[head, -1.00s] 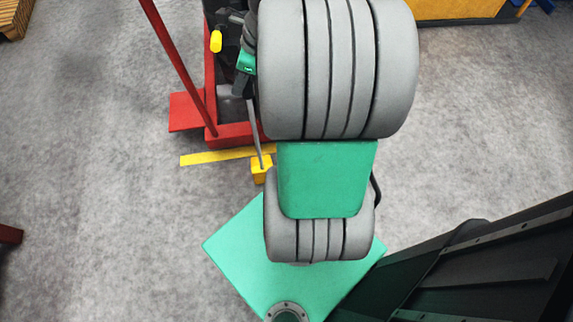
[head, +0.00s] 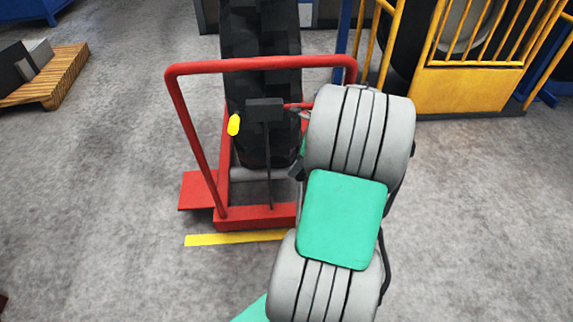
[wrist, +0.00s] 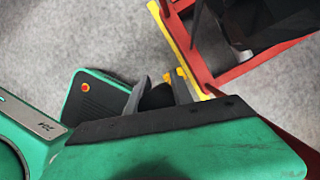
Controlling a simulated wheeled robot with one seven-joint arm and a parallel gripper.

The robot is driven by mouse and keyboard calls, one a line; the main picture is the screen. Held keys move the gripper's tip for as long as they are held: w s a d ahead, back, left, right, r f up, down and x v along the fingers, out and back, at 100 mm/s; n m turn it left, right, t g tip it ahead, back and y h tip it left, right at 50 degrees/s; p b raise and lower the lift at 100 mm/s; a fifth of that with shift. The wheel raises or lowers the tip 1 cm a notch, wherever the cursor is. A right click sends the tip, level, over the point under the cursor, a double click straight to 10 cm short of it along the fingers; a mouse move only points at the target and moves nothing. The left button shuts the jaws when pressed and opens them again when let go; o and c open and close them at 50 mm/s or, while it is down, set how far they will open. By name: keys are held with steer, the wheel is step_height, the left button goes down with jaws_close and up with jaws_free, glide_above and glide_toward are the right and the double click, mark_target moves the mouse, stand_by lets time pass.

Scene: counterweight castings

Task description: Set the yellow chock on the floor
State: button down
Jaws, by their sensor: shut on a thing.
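The yellow chock is hidden behind my arm in the head view; a thin grey rod (head: 299,198) runs down from my gripper towards where the arm covers it. My gripper (head: 297,172) is partly covered by my arm, beside the red stand. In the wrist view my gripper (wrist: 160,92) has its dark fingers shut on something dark. Small yellow parts of the chock (wrist: 174,77) show just beyond the fingers, in front of the floor stripe. I cannot tell whether the chock touches the floor.
A red stand (head: 256,220) with a hoop rail holds a dark wheel (head: 262,35). A yellow stripe (head: 225,239) lies on the floor before it. A yellow-railed cage (head: 470,88) stands at the back right and a pallet (head: 48,83) at the far left. The left floor is clear.

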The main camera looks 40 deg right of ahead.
steer(key=shift+d+f, duration=0.45)
steer(key=shift+d+f+b, duration=0.1)
steer(key=shift+f+b, duration=0.75)
steer(key=shift+f, duration=0.75)
steer(key=c, duration=1.1)
jaws_free()
steer(key=shift+f, duration=0.1)
